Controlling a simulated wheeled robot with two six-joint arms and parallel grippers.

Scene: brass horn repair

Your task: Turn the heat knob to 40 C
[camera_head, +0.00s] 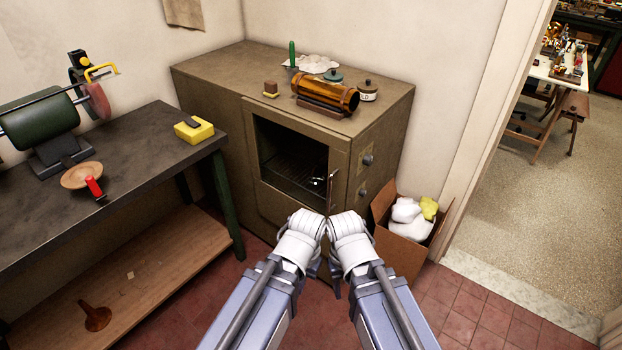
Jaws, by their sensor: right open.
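The brown metal oven cabinet (222,125) stands against the back wall. Two dark round knobs are on its narrow right-hand face: an upper knob (367,159) and a lower knob (362,191). Their markings are too small to read, so I cannot tell which is for heat or where either points. My left gripper (308,222) and right gripper (345,224) are side by side in front of the oven's lower front corner, below the knobs and apart from them. The right gripper is open and seems empty. The left gripper's fingers are hidden.
An upright door handle (332,190) stands out beside the dark oven opening. A cardboard box (402,243) with white and yellow cloths sits right of the oven. A workbench (130,140) stands at left. An amber cylinder (325,94) and jars top the oven.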

